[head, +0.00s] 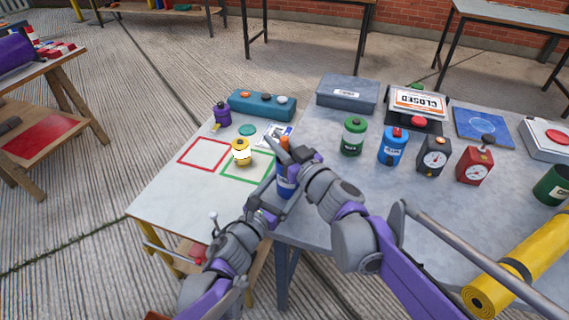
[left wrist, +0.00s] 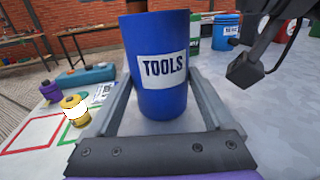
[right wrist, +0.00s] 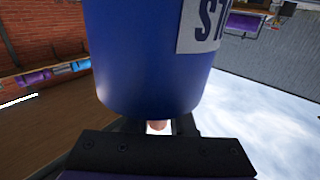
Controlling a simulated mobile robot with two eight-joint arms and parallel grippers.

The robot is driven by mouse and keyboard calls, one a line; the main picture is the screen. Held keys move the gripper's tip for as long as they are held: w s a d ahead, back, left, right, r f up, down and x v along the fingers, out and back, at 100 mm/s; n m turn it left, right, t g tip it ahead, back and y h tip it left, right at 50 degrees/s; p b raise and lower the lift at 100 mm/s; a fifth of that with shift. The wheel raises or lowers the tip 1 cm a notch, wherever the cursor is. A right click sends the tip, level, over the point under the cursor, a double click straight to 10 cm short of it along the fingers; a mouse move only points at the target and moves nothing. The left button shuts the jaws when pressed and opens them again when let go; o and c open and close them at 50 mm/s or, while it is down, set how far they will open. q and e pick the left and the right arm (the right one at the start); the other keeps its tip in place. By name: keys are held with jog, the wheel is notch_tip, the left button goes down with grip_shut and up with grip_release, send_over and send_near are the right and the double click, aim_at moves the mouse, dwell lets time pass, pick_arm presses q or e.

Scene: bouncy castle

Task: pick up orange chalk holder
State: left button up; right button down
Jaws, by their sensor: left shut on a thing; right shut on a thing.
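A blue can labelled TOOLS (left wrist: 163,95) stands upright between the fingers of my left gripper (head: 267,203), which is shut on it. The can also shows in the head view (head: 286,184), near the front edge of the tables. A small orange thing, which I take as the orange chalk holder (head: 284,142), shows at the can's top. My right gripper (head: 281,151) is at the can's top, shut on this orange thing. In the right wrist view, the blue can fills the upper middle, and a small orange-pink end (right wrist: 157,126) shows by the fingers. Most of the holder is hidden.
A teal box (head: 262,105) lies behind. Green (head: 353,137) and blue (head: 392,147) canisters stand to the right. A yellow roll (head: 520,265) lies at front right.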

notch_tip(320, 180, up, 18)
dwell(0.6)
pick_arm(q)
jog(key=o, duration=1.5)
jog(key=shift+c, duration=0.2)
